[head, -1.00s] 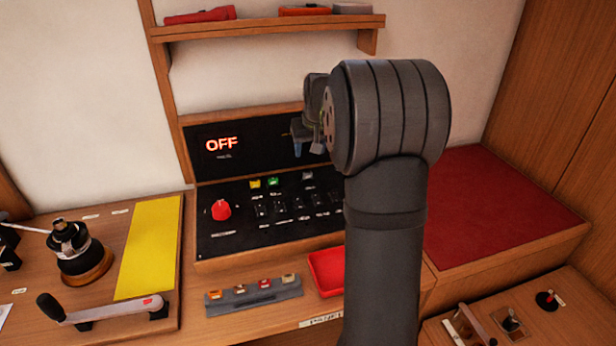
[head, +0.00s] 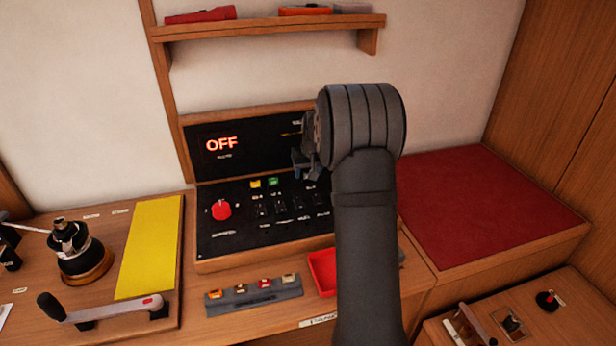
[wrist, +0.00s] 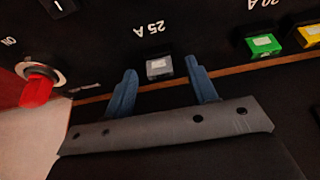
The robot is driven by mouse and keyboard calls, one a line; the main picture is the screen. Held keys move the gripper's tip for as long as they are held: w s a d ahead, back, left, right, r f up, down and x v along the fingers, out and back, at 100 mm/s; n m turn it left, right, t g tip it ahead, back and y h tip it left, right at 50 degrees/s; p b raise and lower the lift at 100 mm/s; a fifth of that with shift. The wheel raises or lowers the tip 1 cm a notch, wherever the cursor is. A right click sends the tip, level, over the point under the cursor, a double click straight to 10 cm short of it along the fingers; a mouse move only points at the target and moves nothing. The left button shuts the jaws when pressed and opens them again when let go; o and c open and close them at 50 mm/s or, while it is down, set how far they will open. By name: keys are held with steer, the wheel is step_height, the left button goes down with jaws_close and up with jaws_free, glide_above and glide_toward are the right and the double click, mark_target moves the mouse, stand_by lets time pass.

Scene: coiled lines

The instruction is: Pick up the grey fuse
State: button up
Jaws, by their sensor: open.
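The grey fuse (wrist: 159,68) sits in the black panel beside the "25 A" label in the wrist view. My gripper (wrist: 161,71) is open, with one blue finger to the left of the fuse and one to the right in that picture. Gaps show between the fuse and both fingers, and nothing is held. How far the fingertips are from the panel is hard to tell. In the head view my gripper (head: 300,163) is over the upper right of the panel, and it hides the grey fuse.
A green fuse (head: 273,182) and a yellow fuse (head: 256,184) sit in the same panel (head: 225,241), with a red knob (head: 221,210) at its left. A red tray (head: 322,268) and a grey rack (head: 230,300) of several fuses lie in front. A shelf (head: 260,28) hangs above.

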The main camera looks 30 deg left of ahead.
steer(key=c, duration=1.1)
steer(key=shift+o, duration=0.2)
steer(key=shift+r, duration=0.15)
steer(key=shift+r, duration=0.3)
step_height(320, 180, up, 4)
steer(key=shift+f, duration=0.15)
steer(key=d+r, duration=0.6)
steer(key=d, duration=0.5)
steer(key=shift+w+d+r, duration=0.2)
steer(key=shift+w+d, duration=0.15)
steer(key=shift+w, duration=0.1)
